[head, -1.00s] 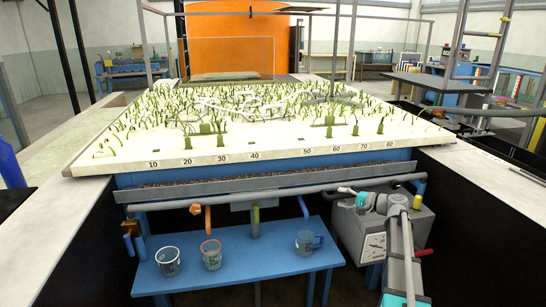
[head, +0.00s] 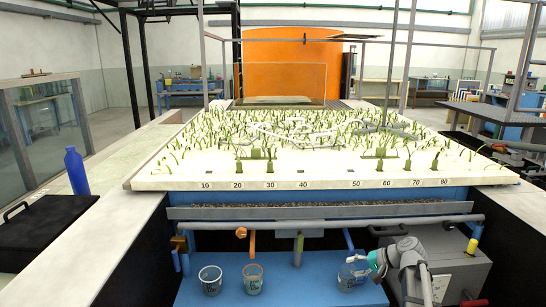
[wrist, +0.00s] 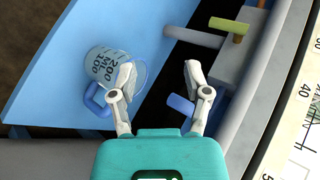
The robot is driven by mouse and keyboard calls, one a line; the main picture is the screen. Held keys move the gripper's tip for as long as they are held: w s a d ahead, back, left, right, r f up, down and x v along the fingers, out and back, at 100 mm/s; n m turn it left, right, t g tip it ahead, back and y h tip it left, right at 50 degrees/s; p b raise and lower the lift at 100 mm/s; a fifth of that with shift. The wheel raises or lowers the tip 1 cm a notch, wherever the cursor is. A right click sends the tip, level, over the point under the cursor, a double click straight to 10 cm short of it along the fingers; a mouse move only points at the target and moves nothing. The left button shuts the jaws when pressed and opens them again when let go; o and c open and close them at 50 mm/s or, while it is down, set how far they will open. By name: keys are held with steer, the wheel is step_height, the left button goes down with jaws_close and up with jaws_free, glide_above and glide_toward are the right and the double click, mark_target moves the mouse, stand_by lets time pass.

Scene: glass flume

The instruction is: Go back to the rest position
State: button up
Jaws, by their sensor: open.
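My gripper (head: 358,258) is below the flume's front pipe, low at the right of the blue bench. In the wrist view its two fingers (wrist: 160,70) are spread apart with nothing held between them. A clear mug (wrist: 106,62) with measuring marks and a blue handle sits on the bench beside the left finger. The finger overlaps the mug's edge in the picture, and I cannot tell whether they touch. The mug (head: 350,277) also shows in the head view, partly behind my gripper.
A clear cup (head: 210,281) and an orange-rimmed cup (head: 252,280) stand on the blue bench (head: 300,285). The grey pipe (head: 300,224) and flume edge (head: 330,184) run above. A grey box (head: 455,268) stands at right. A blue bottle (head: 76,172) stands at left.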

steer(key=s+a+f+n+g+h+b, duration=0.1)
steer(key=s+a+f+n+g+h, duration=0.15)
steer(key=s, duration=0.35)
steer(key=s+a+f+n+g+h, duration=0.1)
steer(key=s+a+f+h, duration=0.3)
steer(key=s, duration=0.1)
steer(key=s+a+f+n+g+h+b, duration=0.1)
steer(key=s+a+f+n+g+h, duration=0.15)
steer(key=s, duration=0.35)
step_height(320, 180, up, 21)
steer(key=t+p, duration=0.1)
steer(key=p, duration=2)
steer(key=shift+s+a+f+h, duration=0.15)
steer(key=shift+s+f+h, duration=0.05)
steer(key=shift+h, duration=0.1)
steer(key=shift+f, duration=0.1)
